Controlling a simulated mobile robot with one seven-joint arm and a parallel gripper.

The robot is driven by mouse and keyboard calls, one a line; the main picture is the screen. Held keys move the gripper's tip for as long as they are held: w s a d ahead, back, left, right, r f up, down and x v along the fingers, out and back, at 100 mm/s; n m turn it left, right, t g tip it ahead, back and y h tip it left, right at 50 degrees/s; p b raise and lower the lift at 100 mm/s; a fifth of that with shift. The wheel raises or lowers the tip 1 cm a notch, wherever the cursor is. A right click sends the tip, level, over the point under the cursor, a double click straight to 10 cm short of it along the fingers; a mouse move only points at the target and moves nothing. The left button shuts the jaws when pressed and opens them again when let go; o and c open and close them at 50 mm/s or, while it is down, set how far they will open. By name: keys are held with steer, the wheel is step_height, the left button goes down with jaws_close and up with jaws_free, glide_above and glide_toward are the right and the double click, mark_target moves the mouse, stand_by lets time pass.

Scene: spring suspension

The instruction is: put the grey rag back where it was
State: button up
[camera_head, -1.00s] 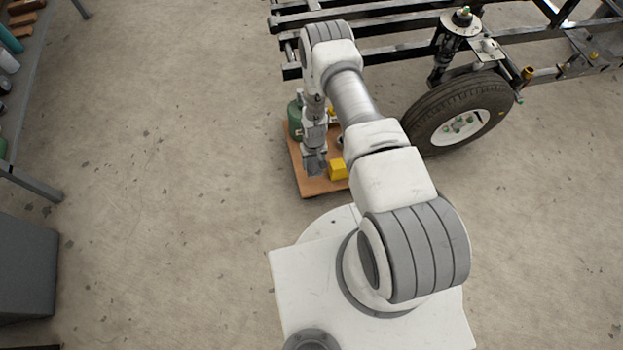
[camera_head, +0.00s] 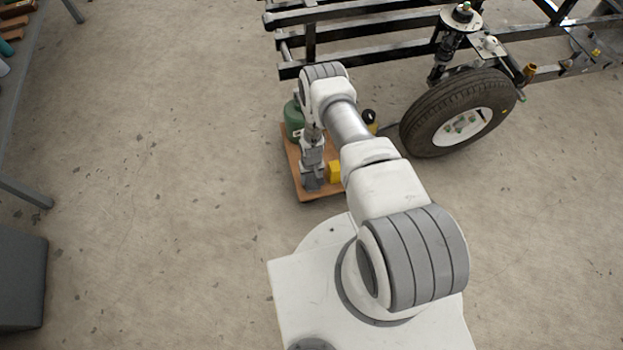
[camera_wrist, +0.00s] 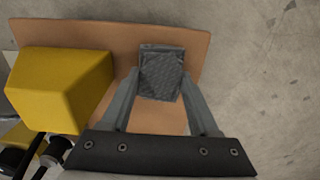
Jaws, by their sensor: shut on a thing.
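A small grey rag (camera_wrist: 162,75) with a woven texture sits between the fingers of my gripper (camera_wrist: 160,84) in the wrist view. The fingers are shut on it from both sides. It is over the brown board (camera_wrist: 212,45), near the board's edge and to the right of a yellow block (camera_wrist: 60,88). I cannot tell whether the rag touches the board. In the head view my gripper (camera_head: 312,186) is low over the front part of the board (camera_head: 325,195). The rag cannot be made out clearly there.
The yellow block (camera_head: 334,172) is close beside my gripper. A green cylinder (camera_head: 293,119) stands at the board's back left. A wheel (camera_head: 459,112) and black frame (camera_head: 400,55) lie behind and right. The floor left of the board is clear.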

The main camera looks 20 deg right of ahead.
steer(key=shift+f, duration=0.15)
steer(key=o, duration=1.3)
